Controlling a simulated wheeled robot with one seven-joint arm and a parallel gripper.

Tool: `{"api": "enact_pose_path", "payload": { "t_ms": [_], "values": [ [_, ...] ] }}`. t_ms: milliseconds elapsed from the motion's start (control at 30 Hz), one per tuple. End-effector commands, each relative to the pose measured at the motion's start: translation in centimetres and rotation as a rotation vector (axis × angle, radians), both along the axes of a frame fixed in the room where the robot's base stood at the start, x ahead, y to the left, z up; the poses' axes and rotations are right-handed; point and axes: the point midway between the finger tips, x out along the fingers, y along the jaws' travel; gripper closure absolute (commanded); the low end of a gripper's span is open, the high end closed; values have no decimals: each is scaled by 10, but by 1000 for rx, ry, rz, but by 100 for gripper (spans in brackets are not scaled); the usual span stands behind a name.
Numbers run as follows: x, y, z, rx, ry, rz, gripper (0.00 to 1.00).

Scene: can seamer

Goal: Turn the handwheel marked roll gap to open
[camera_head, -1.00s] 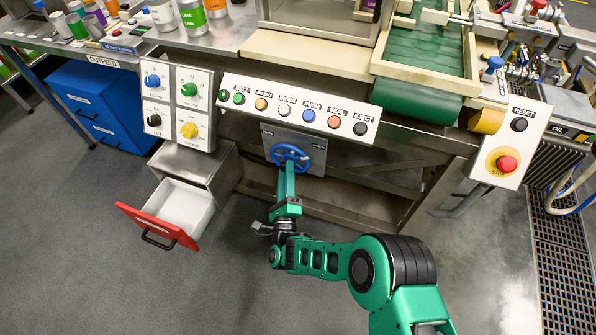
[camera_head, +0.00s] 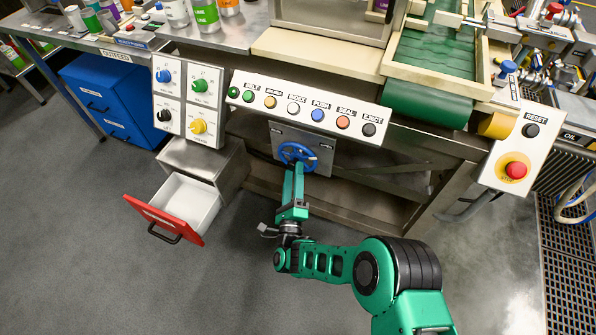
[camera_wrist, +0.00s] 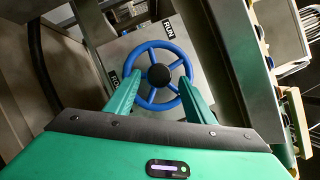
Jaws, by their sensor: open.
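The blue handwheel (camera_head: 297,154) is mounted on a grey metal plate (camera_head: 318,150) below the button panel. In the wrist view the handwheel (camera_wrist: 158,52) shows its round rim, spokes and dark hub, face on. I cannot tell whether the fingers touch the rim. In the head view my gripper (camera_head: 294,168) reaches up to the wheel from below.
The button panel (camera_head: 307,108) juts out above the wheel. An open drawer with a red front (camera_head: 163,218) stands to the left. A knob panel (camera_head: 188,100) is at the upper left, and a red stop button (camera_head: 516,170) at the right. The floor in front is clear.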

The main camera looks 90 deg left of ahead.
Motion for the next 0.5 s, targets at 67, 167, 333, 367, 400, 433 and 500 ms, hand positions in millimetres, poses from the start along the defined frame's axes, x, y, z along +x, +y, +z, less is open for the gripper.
{"api": "enact_pose_path", "payload": {
  "t_ms": [67, 167, 333, 367, 400, 433, 500],
  "values": [
    [-1, -13, -4, -4, -1, 2, 51],
    [-3, -32, -7, -3, 0, 1, 51],
    [-4, -63, -13, -3, -1, 0, 51],
    [-4, -67, -14, -3, -1, -1, 51],
    [-5, -73, -15, -2, -1, 0, 51],
    [-6, -76, -16, -3, -1, 0, 51],
    [-6, -83, -18, -1, -1, -1, 51]
  ]
}}
